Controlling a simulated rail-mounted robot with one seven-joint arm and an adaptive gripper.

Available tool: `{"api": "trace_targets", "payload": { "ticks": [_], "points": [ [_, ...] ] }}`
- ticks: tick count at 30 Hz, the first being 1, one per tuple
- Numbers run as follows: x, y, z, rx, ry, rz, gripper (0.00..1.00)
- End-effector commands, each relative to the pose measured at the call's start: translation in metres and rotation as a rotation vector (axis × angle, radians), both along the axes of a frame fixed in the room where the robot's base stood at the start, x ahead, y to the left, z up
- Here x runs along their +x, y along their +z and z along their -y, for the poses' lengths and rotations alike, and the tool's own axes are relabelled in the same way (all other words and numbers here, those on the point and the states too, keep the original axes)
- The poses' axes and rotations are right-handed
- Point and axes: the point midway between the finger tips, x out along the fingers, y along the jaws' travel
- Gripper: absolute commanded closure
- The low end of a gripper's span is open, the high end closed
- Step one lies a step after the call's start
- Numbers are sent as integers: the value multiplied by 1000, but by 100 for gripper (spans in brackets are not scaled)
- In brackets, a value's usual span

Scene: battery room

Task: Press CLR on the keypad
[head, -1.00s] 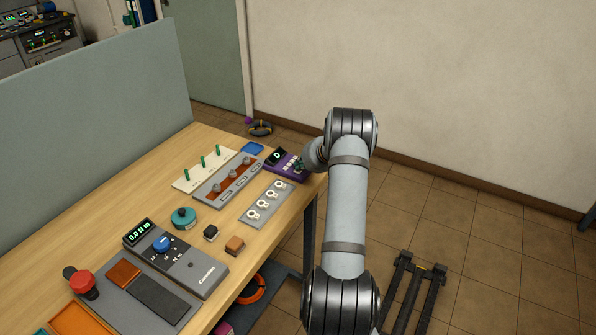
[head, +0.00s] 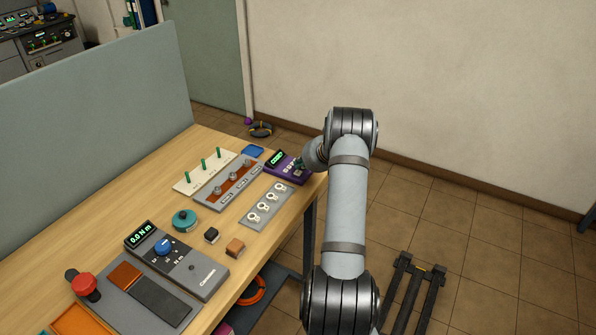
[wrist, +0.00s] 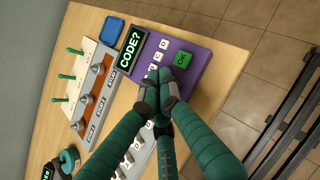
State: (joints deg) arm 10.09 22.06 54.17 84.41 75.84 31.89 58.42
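The purple keypad (head: 294,177) lies at the table's far right edge in the head view, partly behind my arm. In the wrist view the keypad (wrist: 203,57) fills the upper middle. Its display (wrist: 131,49) reads "CODE?" in green. A green OK key (wrist: 182,60) and a few pale letter keys (wrist: 163,44) show beside it. No CLR label is readable; my fingers cover part of the key area. My gripper (wrist: 162,80) has its teal fingers drawn together, with the tips over the keypad next to the letter keys. Contact cannot be told. Nothing is visible between the tips.
The table edge drops to the floor on the right.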

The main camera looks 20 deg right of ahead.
Motion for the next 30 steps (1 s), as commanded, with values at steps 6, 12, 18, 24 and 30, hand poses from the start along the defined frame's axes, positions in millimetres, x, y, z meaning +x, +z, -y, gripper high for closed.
{"api": "trace_targets", "payload": {
  "ticks": [6, 12, 18, 24, 30],
  "points": [
    [0, 0, 0, 0, 0, 0, 100],
    [0, 10, 0, 0, 0, 1, 100],
    [0, 31, 0, 1, -1, 1, 100],
    [0, 49, 0, 1, -1, 1, 100],
    [0, 50, 0, 0, 0, 0, 100]
  ]
}}
